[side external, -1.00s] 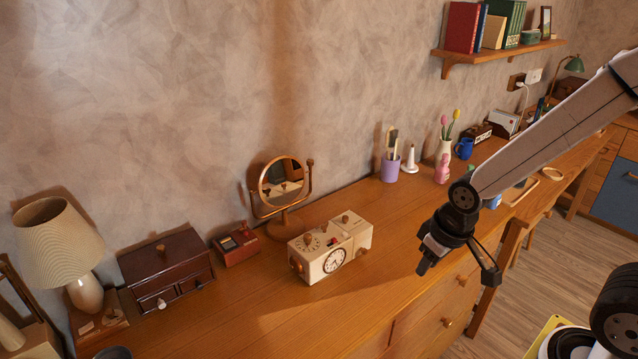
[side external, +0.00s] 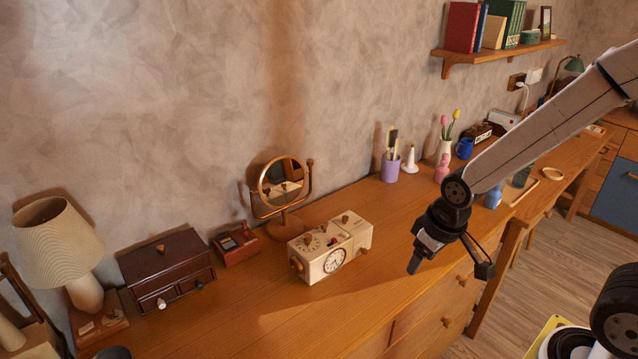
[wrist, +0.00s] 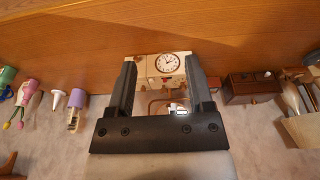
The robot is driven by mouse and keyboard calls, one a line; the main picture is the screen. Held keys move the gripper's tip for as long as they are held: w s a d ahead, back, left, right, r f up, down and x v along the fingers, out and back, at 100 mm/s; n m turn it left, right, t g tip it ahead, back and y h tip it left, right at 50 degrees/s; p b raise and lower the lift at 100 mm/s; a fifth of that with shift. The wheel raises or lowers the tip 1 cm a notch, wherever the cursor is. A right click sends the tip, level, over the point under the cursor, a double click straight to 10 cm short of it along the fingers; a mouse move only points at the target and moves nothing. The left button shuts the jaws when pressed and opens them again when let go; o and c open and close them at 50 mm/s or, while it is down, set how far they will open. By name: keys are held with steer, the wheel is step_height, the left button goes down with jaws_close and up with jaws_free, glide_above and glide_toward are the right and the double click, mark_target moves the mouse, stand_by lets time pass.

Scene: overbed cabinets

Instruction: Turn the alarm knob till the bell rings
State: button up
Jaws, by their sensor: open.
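The cream alarm clock box (side external: 323,258) stands on the wooden dresser top, with a white clock face (side external: 334,260) on its front. Small wooden knobs show on it: one on the top dial (side external: 313,242), one on the left side (side external: 296,265), and one on the raised right part (side external: 345,219). I cannot tell which is the alarm knob. My gripper (side external: 447,268) is open and empty, to the right of the clock and apart from it, above the dresser's front edge. In the wrist view the clock (wrist: 163,65) appears upside down between the fingers of my gripper (wrist: 166,75), beyond them.
A round tilting mirror (side external: 283,183) stands just behind the clock. A small red-brown box (side external: 236,245), a dark drawer chest (side external: 167,270) and a lamp (side external: 62,245) stand to the left. A purple cup (side external: 390,168) stands behind to the right. The dresser top before the clock is bare.

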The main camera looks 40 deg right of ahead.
steer(key=w+a+n+g, duration=0.1)
steer(key=w+a+n, duration=0.1)
steer(key=w, duration=1.5)
steer(key=n+g, duration=0.2)
steer(key=n, duration=0.1)
glide_above(307, 235)
steer(key=shift+f, duration=1.55)
steer(key=shift+f, duration=0.1)
steer(key=shift+f, duration=3.8)
jaws_close()
